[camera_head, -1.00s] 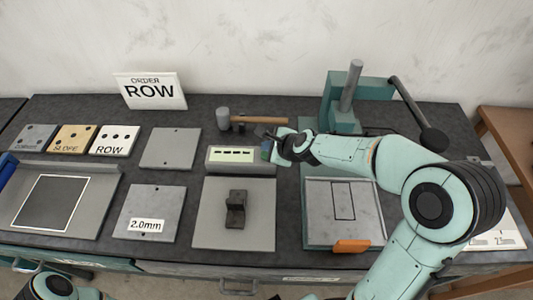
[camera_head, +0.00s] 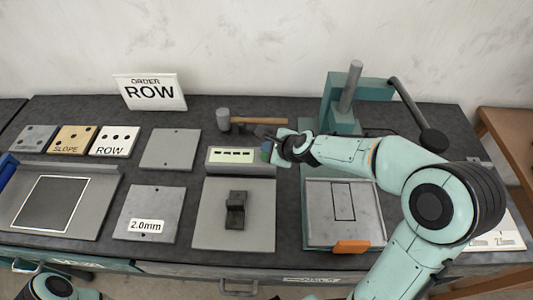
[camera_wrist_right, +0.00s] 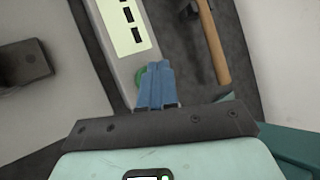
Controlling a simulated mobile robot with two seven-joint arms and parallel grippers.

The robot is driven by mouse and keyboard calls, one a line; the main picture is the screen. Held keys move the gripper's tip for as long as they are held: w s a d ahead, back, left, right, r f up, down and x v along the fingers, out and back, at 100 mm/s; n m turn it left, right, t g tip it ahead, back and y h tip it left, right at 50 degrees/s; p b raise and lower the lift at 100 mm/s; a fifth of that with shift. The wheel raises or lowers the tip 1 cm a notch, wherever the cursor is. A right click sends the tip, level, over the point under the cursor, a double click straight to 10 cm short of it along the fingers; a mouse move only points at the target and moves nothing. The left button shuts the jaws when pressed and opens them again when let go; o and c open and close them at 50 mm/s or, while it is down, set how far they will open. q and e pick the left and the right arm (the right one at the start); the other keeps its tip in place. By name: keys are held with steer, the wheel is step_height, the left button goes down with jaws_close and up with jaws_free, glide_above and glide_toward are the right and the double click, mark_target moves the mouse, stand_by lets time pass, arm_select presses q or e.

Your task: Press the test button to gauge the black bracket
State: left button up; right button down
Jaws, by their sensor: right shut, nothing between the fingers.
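The black bracket (camera_head: 235,210) stands on the flat grey plate of the gauge (camera_head: 209,225). It also shows at the left of the right wrist view (camera_wrist_right: 25,62). Behind it is the gauge's raised box with a pale display (camera_head: 232,155) showing several dark dashes. The green test button (camera_wrist_right: 150,72) is at the box's right end, partly hidden by my fingers. My right gripper (camera_head: 268,148) is shut and empty, its blue fingertips (camera_wrist_right: 158,82) over the button. I cannot tell whether they touch it. Only part of my left arm shows at the bottom left; its gripper is out of view.
A hammer (camera_head: 262,120) lies behind the gauge. A green press (camera_head: 340,118) with a long lever stands at the back right. An orange block (camera_head: 351,246) lies at the front of the plate there. A 2.0mm plate (camera_head: 150,207) and an ORDER ROW sign (camera_head: 150,91) are to the left.

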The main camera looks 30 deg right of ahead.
arm_select(q)
steer(key=shift+s+f, duration=0.1)
steer(key=shift+f, duration=0.05)
arm_select(e)
steer(key=shift+f, duration=0.2)
stand_by(0.5)
arm_select(q)
steer(key=shift+s+f+b, duration=0.2)
steer(key=shift+f+b, duration=0.05)
steer(key=shift+b, duration=0.05)
arm_select(e)
steer(key=shift+f, duration=0.25)
arm_select(q)
steer(key=shift+s+f+b, duration=0.25)
steer(key=shift+f+b, duration=0.15)
steer(key=shift+f, duration=0.05)
arm_select(e)
steer(key=shift+f, duration=0.5)
arm_select(q)
steer(key=shift+r, duration=0.1)
steer(key=shift+w+r+p, duration=0.65)
steer(key=shift+r+p, duration=0.1)
steer(key=shift+r, duration=0.05)
arm_select(e)
steer(key=shift+r, duration=0.9)
